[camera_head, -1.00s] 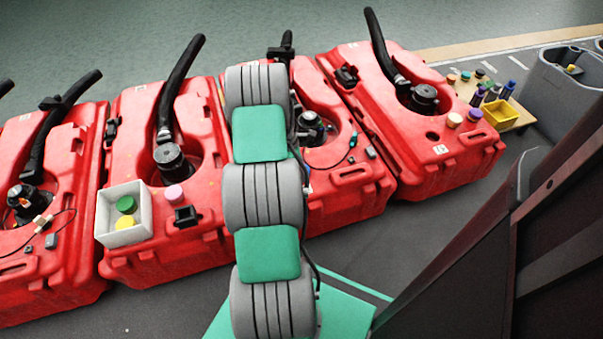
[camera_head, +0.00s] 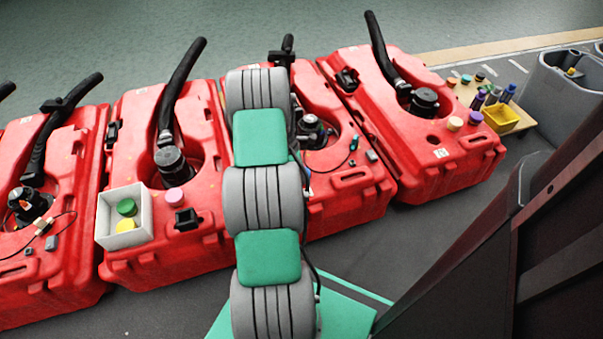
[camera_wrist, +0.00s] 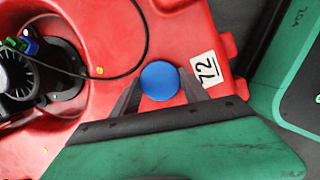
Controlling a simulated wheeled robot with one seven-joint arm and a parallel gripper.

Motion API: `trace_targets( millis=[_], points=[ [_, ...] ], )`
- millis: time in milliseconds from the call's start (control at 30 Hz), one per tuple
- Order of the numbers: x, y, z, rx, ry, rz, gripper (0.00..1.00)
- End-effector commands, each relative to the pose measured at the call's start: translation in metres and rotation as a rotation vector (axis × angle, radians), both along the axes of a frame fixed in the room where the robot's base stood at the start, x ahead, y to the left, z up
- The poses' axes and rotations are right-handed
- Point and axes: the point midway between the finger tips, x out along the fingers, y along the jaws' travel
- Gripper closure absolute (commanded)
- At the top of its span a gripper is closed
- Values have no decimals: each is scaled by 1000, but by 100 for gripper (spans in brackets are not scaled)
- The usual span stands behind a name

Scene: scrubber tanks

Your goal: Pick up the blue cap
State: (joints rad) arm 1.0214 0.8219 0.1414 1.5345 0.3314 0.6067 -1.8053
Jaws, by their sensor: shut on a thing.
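The blue cap (camera_wrist: 160,81) is round and shows in the wrist view, over the red tank (camera_wrist: 190,30) and left of a white label marked 72 (camera_wrist: 205,72). My gripper (camera_wrist: 160,88) has one dark finger on each side of the cap and is shut on it. I cannot tell whether the cap still touches the tank's surface. In the head view my arm hides the cap and my gripper.
Several red tanks (camera_head: 165,120) with black hoses stand in a row. A white box (camera_head: 105,218) holds a green cap (camera_head: 126,207) and a yellow cap (camera_head: 126,226). A pink cap (camera_head: 173,195) sits beside it. A thin black cable (camera_wrist: 125,70) runs left of the blue cap.

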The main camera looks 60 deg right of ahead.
Motion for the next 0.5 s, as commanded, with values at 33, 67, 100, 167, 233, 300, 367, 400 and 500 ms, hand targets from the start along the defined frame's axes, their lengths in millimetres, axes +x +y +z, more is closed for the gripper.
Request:
trace_targets(
  millis=[33,67,100,167,233,300,367,400,500],
  points=[
    [1,-1,4,-2,-1,1,99],
    [1,-1,6,-2,-1,1,99],
    [1,-1,10,-2,-1,0,99],
    [1,-1,18,-3,-2,0,99],
    [1,-1,32,-3,-2,0,99],
    [1,5,46,-3,-2,1,99],
    [-1,18,62,-2,-1,2,99],
    [-1,27,74,-3,-2,2,99],
    [-4,52,104,-3,-2,2,99]
  ],
)
